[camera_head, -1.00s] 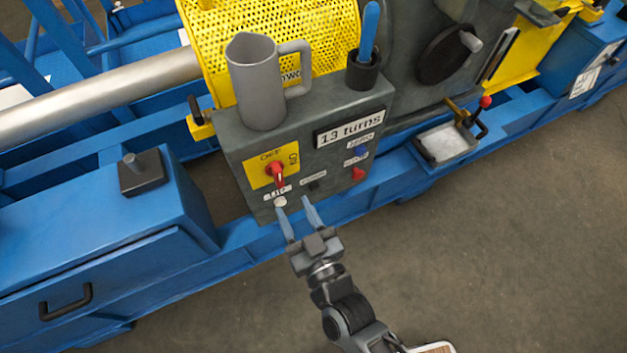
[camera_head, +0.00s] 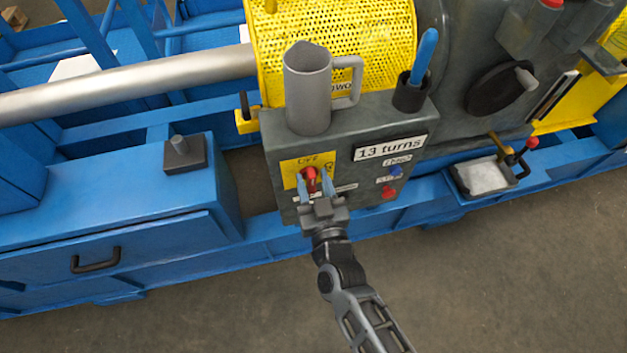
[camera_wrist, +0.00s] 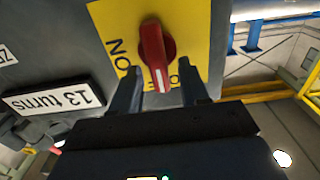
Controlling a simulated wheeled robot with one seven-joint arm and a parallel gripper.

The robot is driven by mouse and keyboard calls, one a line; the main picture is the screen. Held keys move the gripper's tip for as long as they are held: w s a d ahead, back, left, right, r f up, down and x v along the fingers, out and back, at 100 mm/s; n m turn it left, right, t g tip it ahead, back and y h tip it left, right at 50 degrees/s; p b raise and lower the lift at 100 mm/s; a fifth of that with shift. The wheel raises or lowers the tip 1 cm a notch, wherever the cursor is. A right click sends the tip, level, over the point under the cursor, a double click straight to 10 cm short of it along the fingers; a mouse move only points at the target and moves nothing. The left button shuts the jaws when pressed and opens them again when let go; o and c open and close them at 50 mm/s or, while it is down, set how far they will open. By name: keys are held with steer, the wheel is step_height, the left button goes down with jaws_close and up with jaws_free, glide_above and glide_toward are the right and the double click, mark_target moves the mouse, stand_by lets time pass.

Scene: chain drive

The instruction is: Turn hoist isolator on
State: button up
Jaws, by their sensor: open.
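The hoist isolator is a red rotary knob (camera_head: 310,175) on a yellow plate (camera_head: 290,174) at the left of a grey control box's front. OFF is printed above the knob and ON to its right. In the wrist view, which is upside down to this, the red knob (camera_wrist: 154,45) has its handle pointing down, toward the partly hidden OFF lettering. My gripper (camera_head: 315,184) is at the knob, open, with one blue-grey finger on each side of the handle. In the wrist view the gripper (camera_wrist: 160,73) straddles the handle's end; contact cannot be told.
A grey jug (camera_head: 307,98) and a black cup (camera_head: 411,92) with a blue-handled tool stand on the box. A "13 turns" display (camera_head: 390,148), a blue button (camera_head: 395,171) and a red button (camera_head: 389,192) are right of the knob. Floor in front is clear.

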jaws_close()
stand_by(0.3)
steer(key=shift+m, duration=0.3)
steer(key=m+b, duration=0.2)
steer(key=m, duration=0.2)
steer(key=d+m+b, duration=0.1)
steer(key=m+b, duration=0.1)
steer(key=m, duration=0.2)
steer(key=f+m+b, duration=0.1)
steer(key=m+b, duration=0.2)
steer(key=m, duration=0.1)
steer(key=shift+w+d+m, duration=0.25)
steer(key=shift+w+m, duration=0.05)
steer(key=shift+m, duration=0.1)
steer(key=shift+d+f+m+b, duration=0.15)
steer(key=shift+m+b, duration=0.3)
steer(key=shift+m, duration=0.65)
steer(key=shift+a+f+m+b, duration=0.1)
steer(key=shift+m+b, duration=0.35)
steer(key=shift+m, duration=0.65)
steer(key=shift+d, duration=0.1)
